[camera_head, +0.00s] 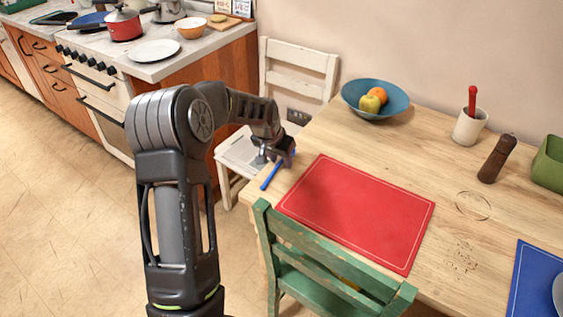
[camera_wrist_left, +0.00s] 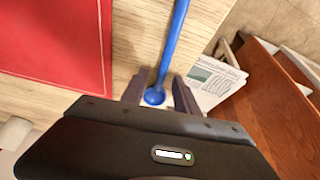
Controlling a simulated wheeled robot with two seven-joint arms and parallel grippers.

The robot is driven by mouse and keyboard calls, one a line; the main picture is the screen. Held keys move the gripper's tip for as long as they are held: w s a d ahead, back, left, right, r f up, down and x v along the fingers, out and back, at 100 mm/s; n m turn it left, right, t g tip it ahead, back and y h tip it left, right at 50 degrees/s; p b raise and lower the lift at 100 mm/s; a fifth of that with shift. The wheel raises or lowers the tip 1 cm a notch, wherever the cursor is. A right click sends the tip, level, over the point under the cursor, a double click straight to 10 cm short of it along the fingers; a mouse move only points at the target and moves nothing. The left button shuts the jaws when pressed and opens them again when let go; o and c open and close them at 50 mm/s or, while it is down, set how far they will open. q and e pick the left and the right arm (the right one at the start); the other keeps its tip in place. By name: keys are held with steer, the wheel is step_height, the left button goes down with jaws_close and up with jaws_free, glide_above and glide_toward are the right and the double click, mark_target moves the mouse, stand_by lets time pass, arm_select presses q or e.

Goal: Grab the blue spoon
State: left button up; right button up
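The blue spoon (camera_head: 270,177) lies on the wooden table near its left edge, beside the red placemat (camera_head: 356,212). My left gripper (camera_head: 273,152) is over the table's left edge at the far end of the spoon and hides part of it. In the left wrist view the spoon (camera_wrist_left: 172,45) runs away from my left gripper (camera_wrist_left: 157,80), with its bowl showing between the two spread fingers. The fingers stand apart, and I see no grip on the spoon. I cannot tell the exact height of the fingers above it. My right gripper is in neither view.
A green chair (camera_head: 310,262) stands at the table's near side, and a white chair (camera_head: 300,72) with a newspaper (camera_head: 240,153) on its seat is behind my left arm. A blue fruit bowl (camera_head: 362,108) is farther back. The placemat is bare.

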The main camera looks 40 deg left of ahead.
arm_select(q)
steer(key=shift+c, duration=0.2)
stand_by(0.3)
jaws_close()
stand_by(0.4)
